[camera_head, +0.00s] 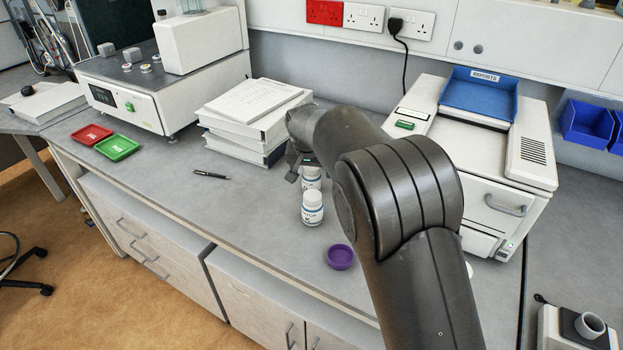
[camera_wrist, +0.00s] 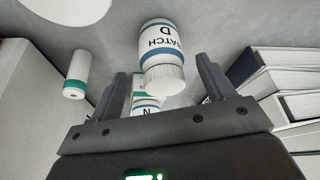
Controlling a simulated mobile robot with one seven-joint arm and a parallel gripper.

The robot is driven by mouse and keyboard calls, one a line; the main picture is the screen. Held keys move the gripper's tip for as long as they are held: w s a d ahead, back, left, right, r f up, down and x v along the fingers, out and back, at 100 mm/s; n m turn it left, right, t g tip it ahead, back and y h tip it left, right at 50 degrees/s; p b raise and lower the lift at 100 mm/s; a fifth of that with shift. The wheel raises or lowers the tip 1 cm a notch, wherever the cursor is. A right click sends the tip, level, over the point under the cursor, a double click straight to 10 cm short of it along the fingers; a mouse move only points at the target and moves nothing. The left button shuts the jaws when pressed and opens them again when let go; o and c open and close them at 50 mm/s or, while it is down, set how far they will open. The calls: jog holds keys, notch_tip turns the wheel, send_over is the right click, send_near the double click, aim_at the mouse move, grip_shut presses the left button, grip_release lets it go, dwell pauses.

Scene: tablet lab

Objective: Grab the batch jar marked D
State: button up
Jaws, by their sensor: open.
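The batch jar marked D (camera_wrist: 163,42) is white with a blue band and a white lid, seen upside down in the wrist view. Its lid shows between and beyond the fingertips of my gripper (camera_wrist: 161,68), which is open and empty. Another jar, marked N with a teal band (camera_wrist: 146,105), shows lower between the fingers, partly hidden by my gripper. In the head view one white jar (camera_head: 312,209) stands upright on the bench; its letter is too small to be sure of. A second jar (camera_head: 311,178) stands behind it, below my gripper (camera_head: 303,165), partly hidden.
A teal-banded white bottle (camera_wrist: 76,76) stands left in the wrist view. A stack of binders (camera_head: 252,118) stands behind the jars. A purple dish (camera_head: 340,257) lies in front, and a pen (camera_head: 211,175) lies left. A white machine (camera_head: 470,150) stands right.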

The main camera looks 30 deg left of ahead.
aim_at(311, 179)
jog(key=x, duration=0.5)
jog(key=shift+s+a+f, duration=0.1)
jog(key=shift+s, duration=0.05)
jog(key=shift+c, duration=0.4)
jog(key=c, duration=1)
